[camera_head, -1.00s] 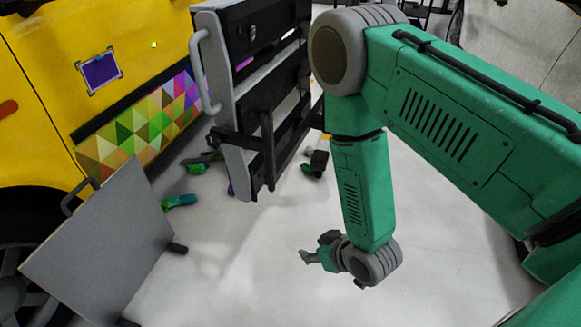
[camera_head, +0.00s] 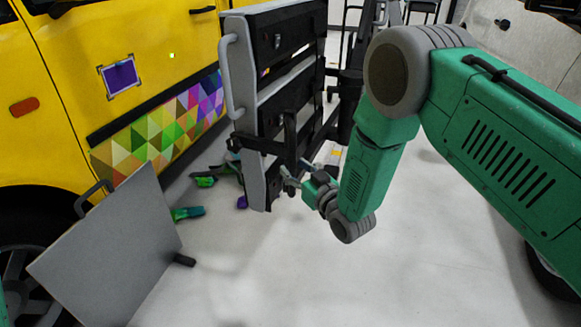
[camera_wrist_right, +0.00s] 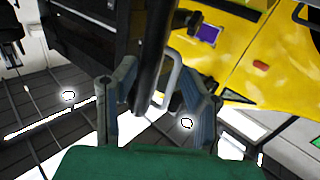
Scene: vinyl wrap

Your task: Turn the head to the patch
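The patch (camera_head: 121,77) is a purple rectangle in a pale frame with dark corner marks, on the yellow van's side at upper left of the head view. It also shows in the right wrist view (camera_wrist_right: 208,35). My right gripper (camera_head: 288,178) is beside the lower part of the black and grey cart, right of and below the patch. In the right wrist view (camera_wrist_right: 160,98) its two fingers are apart. A dark upright bar shows between or beyond them; I cannot tell whether they touch it. My left gripper is not in view.
The black and grey cart (camera_head: 272,100) stands close to my right gripper. A grey panel (camera_head: 110,255) with a handle leans at lower left by the yellow van (camera_head: 60,130). Several green and purple items (camera_head: 188,213) lie on the floor. Floor at lower middle is clear.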

